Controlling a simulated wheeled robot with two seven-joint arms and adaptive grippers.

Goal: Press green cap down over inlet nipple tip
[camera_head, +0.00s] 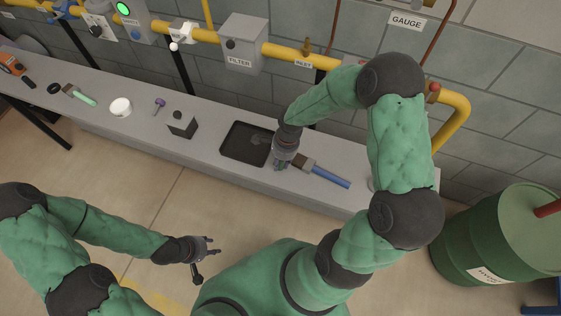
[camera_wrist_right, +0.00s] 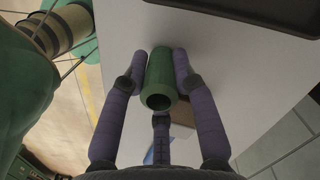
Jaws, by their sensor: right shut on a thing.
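The green cap (camera_wrist_right: 160,76) is a hollow green cylinder. In the right wrist view it sits between the purple fingers of my right gripper (camera_wrist_right: 160,85), which is shut on it, with its open end facing the camera. In the head view my right gripper (camera_head: 281,162) is over the bench, beside the black tray; the cap is not discernible there. The inlet nipple (camera_head: 307,45) is a small brass fitting on the yellow pipe, above the INLET label (camera_head: 303,63), apart from the gripper. My left gripper (camera_head: 206,250) is open and empty over the floor in front of the bench.
On the grey bench (camera_head: 220,117) lie a black tray (camera_head: 234,151), a blue-handled brush (camera_head: 331,177), a dark box (camera_head: 182,128), a white round item (camera_head: 120,107) and a green-handled brush (camera_head: 84,99). The filter box (camera_head: 244,42) hangs on the yellow pipe. A green barrel (camera_head: 490,240) stands right.

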